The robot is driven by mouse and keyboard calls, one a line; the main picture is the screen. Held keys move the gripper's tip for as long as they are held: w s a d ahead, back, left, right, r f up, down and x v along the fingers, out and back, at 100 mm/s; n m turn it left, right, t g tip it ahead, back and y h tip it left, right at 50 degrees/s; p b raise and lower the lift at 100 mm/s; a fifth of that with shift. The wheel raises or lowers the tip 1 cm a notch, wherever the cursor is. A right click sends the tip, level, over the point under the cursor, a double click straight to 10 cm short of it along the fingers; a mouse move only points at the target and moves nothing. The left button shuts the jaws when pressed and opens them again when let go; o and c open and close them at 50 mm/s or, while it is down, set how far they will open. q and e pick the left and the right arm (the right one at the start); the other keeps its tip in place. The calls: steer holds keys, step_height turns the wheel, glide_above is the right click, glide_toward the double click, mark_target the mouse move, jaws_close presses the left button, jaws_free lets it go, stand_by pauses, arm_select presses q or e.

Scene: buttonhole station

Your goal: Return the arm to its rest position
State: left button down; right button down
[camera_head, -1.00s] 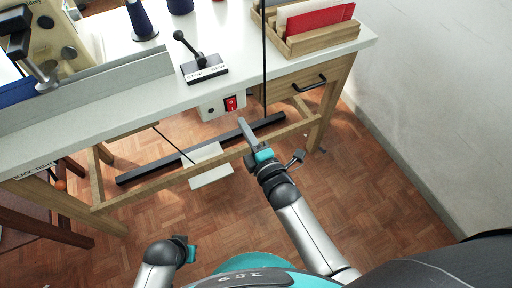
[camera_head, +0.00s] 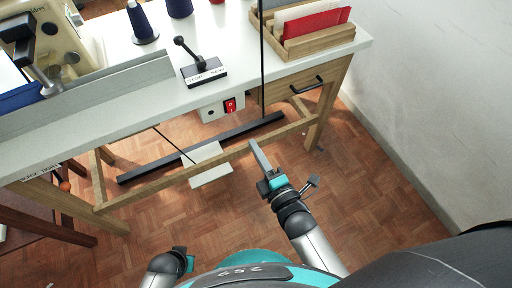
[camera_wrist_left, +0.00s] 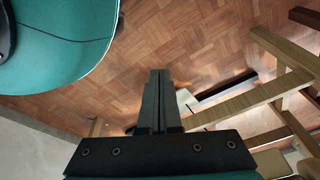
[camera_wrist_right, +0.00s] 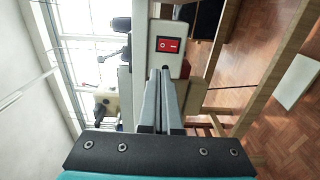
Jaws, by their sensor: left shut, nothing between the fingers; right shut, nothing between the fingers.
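My right gripper (camera_head: 258,152) is in front of the table's lower frame, below the red switch, apart from the table. Its fingers are shut with nothing between them, as the right wrist view (camera_wrist_right: 163,76) also shows. In the head view my left arm is at the bottom left, with its fingers hidden. The left wrist view shows the left gripper (camera_wrist_left: 157,76) shut and empty above the wooden floor.
The white worktable (camera_head: 130,95) stands ahead, with a red switch (camera_head: 230,105), a lever box (camera_head: 203,70) and a wooden tray (camera_head: 318,47). A white wall (camera_head: 430,90) is at right. Open floor (camera_head: 385,190) lies between.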

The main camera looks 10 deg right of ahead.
steer(key=shift+f, duration=0.1)
